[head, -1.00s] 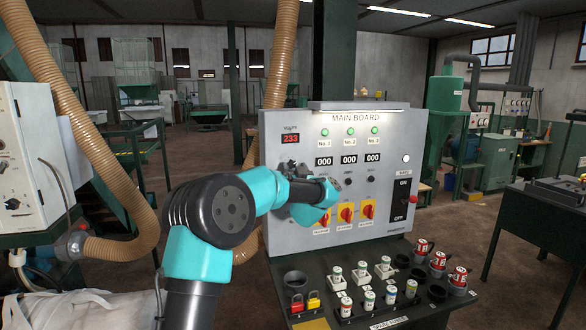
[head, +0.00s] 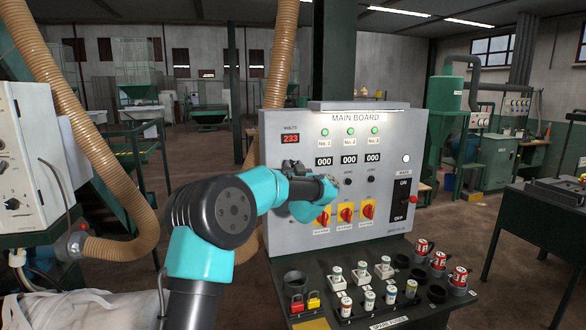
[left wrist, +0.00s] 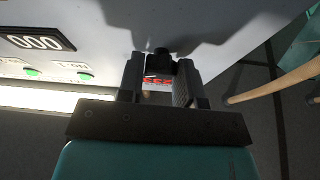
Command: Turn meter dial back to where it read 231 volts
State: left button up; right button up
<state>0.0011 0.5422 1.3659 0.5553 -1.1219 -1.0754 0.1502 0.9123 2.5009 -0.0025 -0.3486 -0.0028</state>
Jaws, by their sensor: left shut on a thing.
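The meter's red VOLTS display (head: 289,139) reads 233, at the upper left of the grey main board. The black dial knob (left wrist: 158,54) shows in the left wrist view, between the fingertips of my left gripper (left wrist: 159,70). That gripper is shut on the knob, and the red digits show upside down between its fingers. In the head view my left gripper (head: 291,167) is at the board just below the display, where the arm and fingers hide the knob. My right gripper is not in view.
The main board (head: 400,150) also carries counters reading 000, green lamps, red-yellow switches (head: 345,212) and an ON/OFF lever. The dark shelf below (head: 350,318) holds padlocks and several small cylinders. A tan hose (head: 85,140) hangs at left, near my arm.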

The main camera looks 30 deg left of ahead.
pick_arm(q)
jog(key=shift+n+g+y, duration=0.3)
jog(key=shift+n, duration=0.2)
jog(key=n+g+y, duration=0.1)
jog(key=n, duration=0.2)
jog(key=shift+w+n+g, duration=0.1)
jog(key=shift+n+g, duration=0.2)
jog(key=shift+n, duration=0.1)
jog(key=n+g, duration=0.1)
jog(key=n, duration=0.2)
jog(key=n+g+y, duration=0.1)
jog(key=n, duration=0.2)
jog(key=shift+d+g, duration=0.15)
jog(key=shift+g, duration=0.25)
jog(key=n+g, duration=0.1)
jog(key=n, duration=0.1)
jog(key=n+g, duration=0.1)
jog(key=n, duration=0.2)
jog(key=shift+w+r+y, duration=0.1)
jog(key=shift+y, duration=0.2)
jog(key=shift+r+n+g+h, duration=0.1)
jog(key=shift+n+g+h, duration=0.3)
jog(key=shift+n, duration=0.9)
jog(key=shift+n+g+h, duration=0.1)
jog(key=shift+n+g, duration=0.5)
jog(key=shift+n, duration=0.7)
jog(key=o, duration=0.9)
jog(key=shift+o, duration=0.2)
